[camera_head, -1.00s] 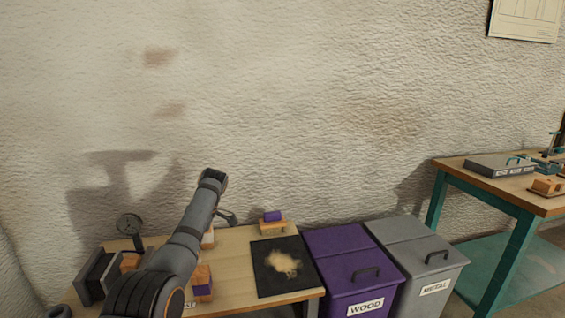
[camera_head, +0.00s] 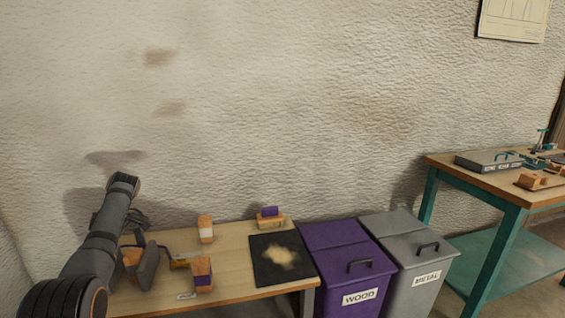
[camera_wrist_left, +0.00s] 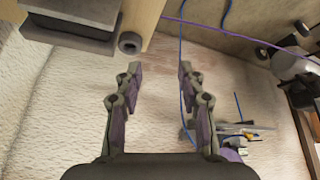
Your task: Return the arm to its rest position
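My left arm (camera_head: 103,240) rises from the lower left in the head view, in front of the left end of the workbench (camera_head: 232,265). Its gripper is mostly hidden behind the arm there. In the left wrist view my left gripper (camera_wrist_left: 160,70) has its two fingers apart, with nothing between them. My right gripper is in neither view.
Several wood-and-purple pieces, a white-banded block (camera_head: 205,229) and a black mat (camera_head: 265,277) with shavings lie on the bench. A purple WOOD bin (camera_head: 335,238) and grey METAL bin (camera_head: 395,226) stand beside it. A teal-legged table (camera_head: 481,180) stands right.

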